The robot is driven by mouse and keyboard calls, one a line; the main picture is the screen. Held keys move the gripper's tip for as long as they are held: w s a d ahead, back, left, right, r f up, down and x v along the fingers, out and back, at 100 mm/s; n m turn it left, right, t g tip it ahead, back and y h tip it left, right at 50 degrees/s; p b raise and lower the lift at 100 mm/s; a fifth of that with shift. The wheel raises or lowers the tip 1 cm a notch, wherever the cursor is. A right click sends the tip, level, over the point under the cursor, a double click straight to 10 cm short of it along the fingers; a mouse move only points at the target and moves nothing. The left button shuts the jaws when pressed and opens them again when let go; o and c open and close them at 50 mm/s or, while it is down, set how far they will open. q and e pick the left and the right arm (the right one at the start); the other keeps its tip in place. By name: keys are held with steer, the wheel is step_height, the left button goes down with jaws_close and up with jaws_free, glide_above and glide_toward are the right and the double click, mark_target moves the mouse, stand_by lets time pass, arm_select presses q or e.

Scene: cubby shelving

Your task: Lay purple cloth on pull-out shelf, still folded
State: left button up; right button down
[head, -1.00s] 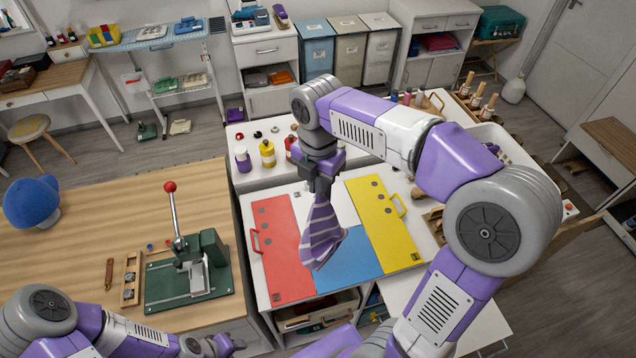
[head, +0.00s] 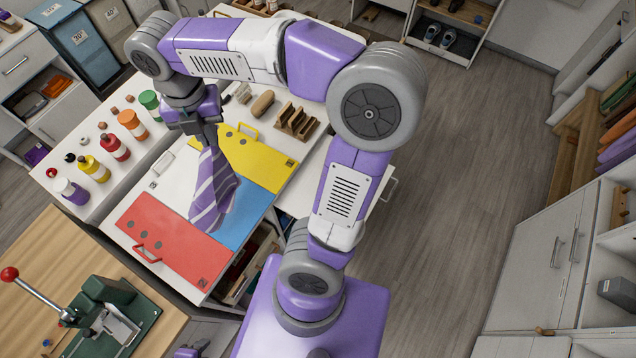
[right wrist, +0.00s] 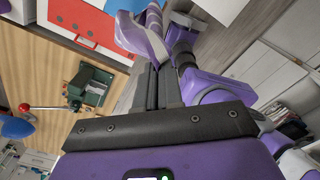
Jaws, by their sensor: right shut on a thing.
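The purple cloth (head: 213,195) has pale stripes and hangs narrow from my right gripper (head: 206,140), above the red and blue boards. My right gripper is shut on its top end. In the right wrist view, the cloth (right wrist: 143,38) shows beyond the gripper's dark fingers (right wrist: 160,85). A white surface with a handle (head: 305,180), which looks like the pull-out shelf, sticks out to the right of the boards, partly hidden by my right arm. A small part of what seems to be my left gripper (head: 190,350) shows at the bottom edge; its jaws are unclear.
The white worktop bears a red board (head: 170,240), a blue board (head: 250,210) and a yellow board (head: 250,160). Several bottles (head: 115,147) stand behind to the left. A green press (head: 105,305) is on the wooden table. Open floor (head: 470,170) lies right.

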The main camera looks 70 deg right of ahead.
steer(key=s+d+f+b, duration=0.3)
steer(key=s+d+f, duration=0.1)
steer(key=s+d, duration=0.6)
steer(key=s+d+f+b, duration=0.3)
steer(key=s+d+f, duration=0.2)
steer(key=s+d, duration=0.6)
steer(key=shift+s+d, duration=0.3)
steer(key=shift+d, duration=0.95)
steer(key=shift+w+d+f+n, duration=0.35)
steer(key=shift+w+d, duration=2.25)
steer(key=shift+w, duration=2.95)
steer(key=shift+w+d+f+n, duration=0.3)
steer(key=shift+w+d, duration=2.25)
steer(key=shift+w, duration=3)
steer(key=s+a+f, duration=0.6)
steer(key=s+f, duration=0.7)
steer(key=s+a+f, duration=0.6)
steer(key=s+f, duration=0.7)
steer(key=s, duration=0.1)
steer(key=s+a+f, duration=0.6)
steer(key=s+f, duration=0.7)
steer(key=shift+s+a, duration=0.2)
steer(key=shift+a, duration=0.2)
